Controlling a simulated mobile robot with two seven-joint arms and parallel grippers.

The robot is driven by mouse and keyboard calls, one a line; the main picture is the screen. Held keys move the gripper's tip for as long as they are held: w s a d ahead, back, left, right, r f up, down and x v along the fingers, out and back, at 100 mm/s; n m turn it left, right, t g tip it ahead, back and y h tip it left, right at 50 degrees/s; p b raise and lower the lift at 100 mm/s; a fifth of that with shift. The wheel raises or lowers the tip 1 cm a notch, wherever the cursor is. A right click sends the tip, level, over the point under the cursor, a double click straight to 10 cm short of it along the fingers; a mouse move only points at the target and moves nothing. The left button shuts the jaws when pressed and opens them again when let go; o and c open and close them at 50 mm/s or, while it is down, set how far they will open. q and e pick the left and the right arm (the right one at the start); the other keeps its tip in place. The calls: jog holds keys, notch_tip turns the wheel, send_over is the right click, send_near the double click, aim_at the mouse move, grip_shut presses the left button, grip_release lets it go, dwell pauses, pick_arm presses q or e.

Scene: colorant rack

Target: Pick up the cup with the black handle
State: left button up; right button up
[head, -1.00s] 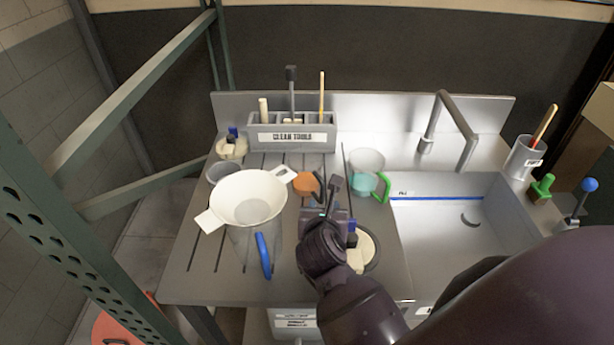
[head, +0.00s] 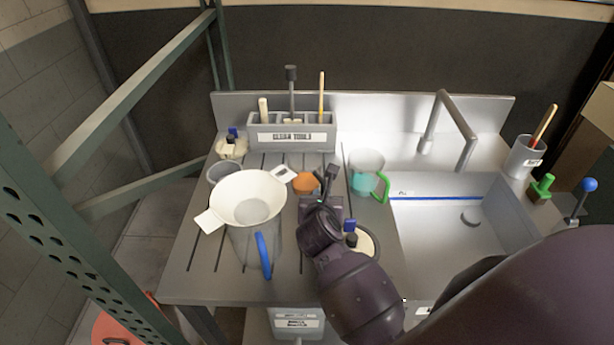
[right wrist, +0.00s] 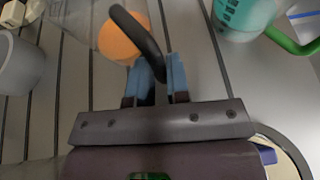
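The cup with the black handle (right wrist: 82,18) is clear with orange inside. Its orange part (head: 304,183) shows in the head view beside my right gripper (head: 324,180). In the right wrist view its curved black handle (right wrist: 140,30) runs down between the blue-tipped fingers of my right gripper (right wrist: 161,68). I cannot tell whether the fingers are pressed on the handle or only around it. The cup appears to stand on the slotted counter (head: 215,255). My left gripper is not in view.
A large clear jug with a blue handle (head: 263,255) and a white funnel (head: 247,197) stand left. A cup with a green handle (head: 383,187) is at the right. A round container (head: 370,246) is near my wrist. The sink (head: 450,225) lies further right.

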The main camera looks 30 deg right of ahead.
grip_shut()
jog(key=shift+r, duration=0.1)
